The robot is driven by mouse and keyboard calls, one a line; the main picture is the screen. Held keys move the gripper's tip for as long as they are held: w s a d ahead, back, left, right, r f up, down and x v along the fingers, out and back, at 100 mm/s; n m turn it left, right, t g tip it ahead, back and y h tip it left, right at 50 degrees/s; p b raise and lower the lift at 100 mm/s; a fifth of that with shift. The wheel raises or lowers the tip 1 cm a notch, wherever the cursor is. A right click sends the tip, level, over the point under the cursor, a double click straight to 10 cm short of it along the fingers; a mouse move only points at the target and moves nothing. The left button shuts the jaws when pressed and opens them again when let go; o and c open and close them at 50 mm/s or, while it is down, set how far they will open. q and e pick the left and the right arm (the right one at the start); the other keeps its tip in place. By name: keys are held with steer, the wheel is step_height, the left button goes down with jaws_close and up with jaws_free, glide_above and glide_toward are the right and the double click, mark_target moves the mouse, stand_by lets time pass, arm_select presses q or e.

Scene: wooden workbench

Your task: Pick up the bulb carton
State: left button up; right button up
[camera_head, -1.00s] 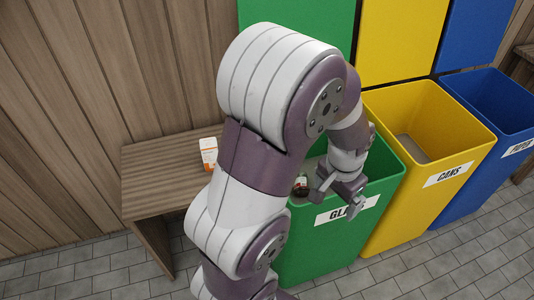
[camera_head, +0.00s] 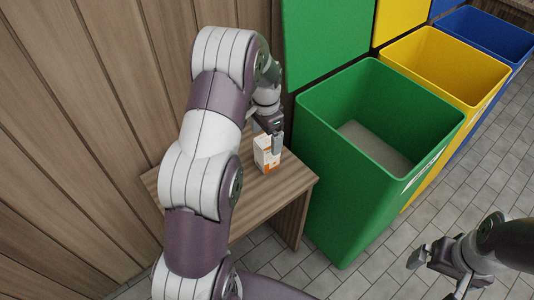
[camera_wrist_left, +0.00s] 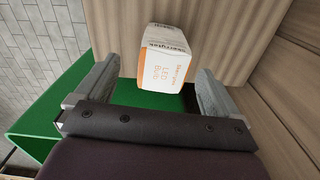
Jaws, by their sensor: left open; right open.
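The bulb carton (camera_head: 266,153) is a small white and orange box standing on the wooden workbench (camera_head: 285,189). In the left wrist view the carton (camera_wrist_left: 167,60) shows "LED Bulb" lettering and lies ahead of the open fingers, in the gap's line of sight. My left gripper (camera_head: 268,136) is open, right by the carton's top in the head view; it also shows in the left wrist view (camera_wrist_left: 150,88). I cannot tell whether a finger touches the carton. My right gripper (camera_head: 435,268) is open and empty over the floor at the lower right.
A green bin (camera_head: 333,190) stands just right of the workbench. A yellow bin (camera_head: 452,60) and a blue bin (camera_head: 487,30) stand beyond it. A plank wall (camera_head: 85,120) closes off the left. Tiled floor (camera_head: 480,165) is free at the right.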

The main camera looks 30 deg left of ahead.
mark_target(267, 140)
arm_select(q)
steer(key=f, duration=0.5)
steer(key=shift+w+a+f, duration=0.1)
steer(key=shift+w+f, duration=0.2)
steer(key=shift+w, duration=0.05)
steer(key=shift+r, duration=0.1)
steer(key=shift+c, duration=0.6)
steer(key=c, duration=0.9)
